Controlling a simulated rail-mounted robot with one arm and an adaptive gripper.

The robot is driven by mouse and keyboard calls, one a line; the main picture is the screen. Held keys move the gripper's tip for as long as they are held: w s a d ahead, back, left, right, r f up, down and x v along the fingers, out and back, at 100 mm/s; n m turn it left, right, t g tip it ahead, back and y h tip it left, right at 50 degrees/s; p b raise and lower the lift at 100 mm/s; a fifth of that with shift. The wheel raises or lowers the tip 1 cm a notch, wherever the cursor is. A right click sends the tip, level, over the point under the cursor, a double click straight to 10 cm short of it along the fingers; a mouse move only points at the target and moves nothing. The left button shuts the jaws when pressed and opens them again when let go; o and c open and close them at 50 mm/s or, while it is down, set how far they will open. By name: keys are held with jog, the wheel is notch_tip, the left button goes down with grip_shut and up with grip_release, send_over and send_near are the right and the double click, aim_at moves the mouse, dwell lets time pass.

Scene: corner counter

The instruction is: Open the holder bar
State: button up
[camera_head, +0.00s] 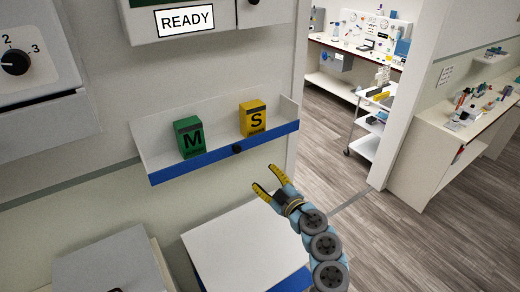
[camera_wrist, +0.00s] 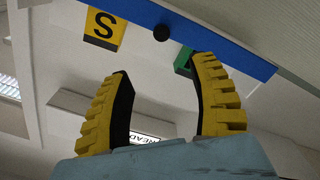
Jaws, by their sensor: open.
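The holder bar (camera_head: 190,169) is a long blue strip along the front of a pale wall shelf, with a small black knob (camera_head: 236,149) on it. A green box marked M (camera_head: 189,138) and a yellow box marked S (camera_head: 252,118) stand behind the bar. My gripper (camera_head: 266,178) is open and empty, below and to the right of the knob. In the wrist view the blue bar (camera_wrist: 218,48) crosses the top, and its knob (camera_wrist: 161,33) shows beyond the gap between my fingertips, apart from them. My right finger partly covers the green box (camera_wrist: 183,62).
A white box with a blue front edge (camera_head: 240,245) stands below the shelf. A grey box (camera_head: 115,262) is at lower left. A dial unit (camera_head: 30,60) and a READY display (camera_head: 185,18) are above. Open floor (camera_head: 335,150) lies to the right.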

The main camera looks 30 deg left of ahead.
jog(key=p, duration=0.1)
send_near(239, 151)
jog(key=x, duration=0.5)
jog(key=shift+a+r, duration=0.15)
jog(key=shift+a, duration=0.05)
jog(key=shift+w+a, duration=0.35)
jog(key=shift+a, duration=0.05)
jog(key=shift+w+a, duration=0.2)
jog(key=shift+a, duration=0.45)
jog(key=shift+w+a, duration=0.1)
jog(key=shift+a, duration=0.2)
jog(key=shift+w+a, duration=0.3)
jog(key=shift+a, duration=0.15)
jog(key=shift+w+a+b, duration=0.15)
jog(key=shift+a+b, duration=0.15)
jog(key=shift+a, duration=0.4)
